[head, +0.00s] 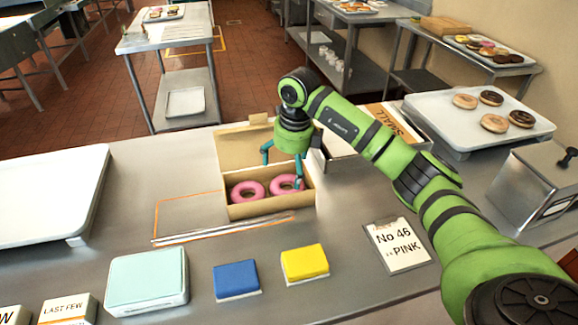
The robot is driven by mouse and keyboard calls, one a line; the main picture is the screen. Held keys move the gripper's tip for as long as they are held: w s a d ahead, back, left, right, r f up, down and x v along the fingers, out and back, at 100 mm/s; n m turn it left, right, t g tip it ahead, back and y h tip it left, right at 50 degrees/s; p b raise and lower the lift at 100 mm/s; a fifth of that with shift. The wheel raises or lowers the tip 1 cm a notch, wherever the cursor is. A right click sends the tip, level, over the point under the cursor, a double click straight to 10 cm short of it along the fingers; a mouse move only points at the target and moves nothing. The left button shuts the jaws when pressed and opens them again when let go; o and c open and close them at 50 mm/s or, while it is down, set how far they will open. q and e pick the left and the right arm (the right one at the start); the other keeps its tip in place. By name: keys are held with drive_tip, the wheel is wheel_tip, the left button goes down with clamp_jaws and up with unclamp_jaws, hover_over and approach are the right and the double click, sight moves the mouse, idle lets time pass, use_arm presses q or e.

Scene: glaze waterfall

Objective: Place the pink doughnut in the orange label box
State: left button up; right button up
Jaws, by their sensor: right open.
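Two pink doughnuts lie side by side in an open cardboard box (262,209): a left doughnut (247,192) and a right doughnut (287,182). The box lid stands up at the back. My right gripper (283,171) points down over the box, its teal fingers spread. One finger is at the right doughnut and partly covers it; I cannot tell if they touch. My left gripper is out of view.
A tray of doughnuts (480,120) is at the right. A card (397,245) reads "No 46 PINK". A yellow block (304,264), blue block (237,279) and mint container (147,281) line the front. A white tray (45,195) is at the left.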

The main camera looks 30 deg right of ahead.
wheel_tip(320, 180, up, 12)
drive_tip(key=s+b, duration=0.1)
drive_tip(key=b, duration=0.1)
drive_tip(key=shift+s+d, duration=0.2)
drive_tip(key=shift+d, duration=0.05)
